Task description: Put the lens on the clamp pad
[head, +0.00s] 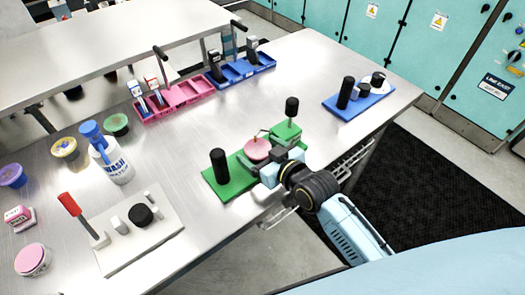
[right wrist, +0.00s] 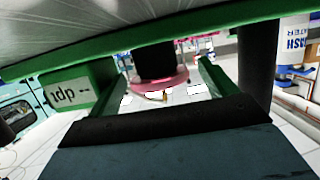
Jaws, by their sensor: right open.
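A pink disc (head: 257,148) with a small pin on it sits on a black support on the green module plate (head: 230,187); it looks like the lens, though I cannot be sure. In the right wrist view the disc (right wrist: 160,82) shows upside down between my fingers. My right gripper (head: 272,159) is open around or just beside the disc; I cannot tell whether it touches. A grey plate (head: 115,252) at front left carries a red lever (head: 73,208), a black disc (head: 139,215) and pale cylinders. I cannot tell which part is the clamp pad. My left gripper is not in view.
The green plate also carries a black post (head: 219,165) and a black-knobbed post (head: 291,108). A blue plate (head: 361,105) stands at the right, pink (head: 179,95) and blue bins (head: 237,71) at the back, and a wash bottle (head: 112,161) at the left. The table middle is clear.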

